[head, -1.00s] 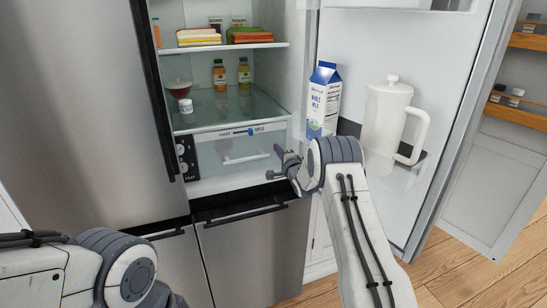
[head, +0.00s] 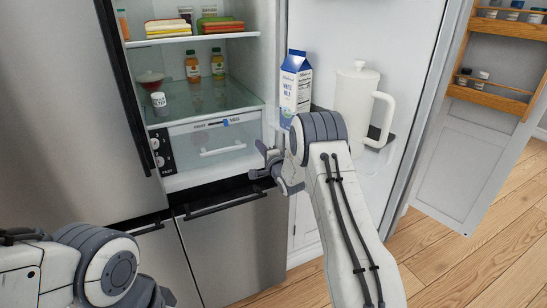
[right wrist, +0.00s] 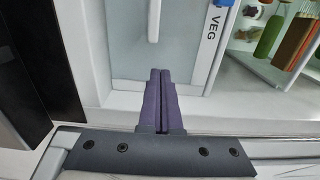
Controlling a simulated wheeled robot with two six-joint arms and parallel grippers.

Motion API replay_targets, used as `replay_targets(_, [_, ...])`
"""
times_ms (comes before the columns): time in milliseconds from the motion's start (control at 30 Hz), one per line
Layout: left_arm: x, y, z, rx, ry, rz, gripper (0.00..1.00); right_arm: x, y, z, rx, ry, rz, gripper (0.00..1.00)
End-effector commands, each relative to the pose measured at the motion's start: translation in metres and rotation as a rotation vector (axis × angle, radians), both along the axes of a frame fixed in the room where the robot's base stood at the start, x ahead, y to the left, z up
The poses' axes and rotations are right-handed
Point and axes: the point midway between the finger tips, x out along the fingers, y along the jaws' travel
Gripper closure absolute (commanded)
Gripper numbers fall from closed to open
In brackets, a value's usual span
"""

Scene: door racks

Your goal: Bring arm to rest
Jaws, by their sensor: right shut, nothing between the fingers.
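My right gripper (head: 262,163) is in front of the open fridge's lower edge, beside the drawer front, in the head view. In the right wrist view its two dark fingers (right wrist: 159,75) lie together with nothing between them. My left arm shows at the lower left of the head view, but its fingertips are out of the picture.
The fridge door (head: 384,40) stands open at right, holding a milk carton (head: 295,85) and a white pitcher (head: 354,105). The drawer (head: 200,143) is shut. Bottles and a bowl (head: 150,78) stand on shelves. An open cabinet door (head: 460,165) has racks. Wooden floor is clear.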

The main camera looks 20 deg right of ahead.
Motion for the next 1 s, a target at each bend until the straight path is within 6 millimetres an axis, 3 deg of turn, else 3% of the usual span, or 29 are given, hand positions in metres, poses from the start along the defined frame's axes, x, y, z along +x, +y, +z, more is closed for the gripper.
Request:
replay_targets(200, [0.0,0.0,-0.008,0.001,0.001,0.0,0.53,-0.044,-0.006,-0.004,0.0,0.004,-0.004,1.0])
replay_targets(333, [0.0,0.0,-0.01,0.001,0.001,0.0,0.53,-0.064,-0.007,-0.004,0.0,0.004,-0.004,1.0])
replay_targets(500, [0.0,0.0,-0.011,0.001,0.001,0.0,0.53,-0.077,-0.006,-0.003,-0.001,0.003,-0.002,1.0])
replay_targets(700, [0.0,0.0,-0.01,0.001,0.001,0.0,0.53,-0.079,-0.002,0.0,-0.013,0.009,0.003,1.0])
replay_targets(767, [0.0,0.0,-0.008,0.001,0.001,0.0,0.53,-0.079,0.008,0.004,-0.047,0.034,0.012,1.0])
replay_targets(867, [0.0,0.0,-0.001,0.001,0.001,0.0,0.53,-0.08,0.043,0.017,-0.166,0.121,0.048,1.0])
replay_targets(1000, [0.0,0.0,0.012,0.001,0.001,0.0,0.53,-0.107,0.114,0.036,-0.441,0.308,0.165,1.0])
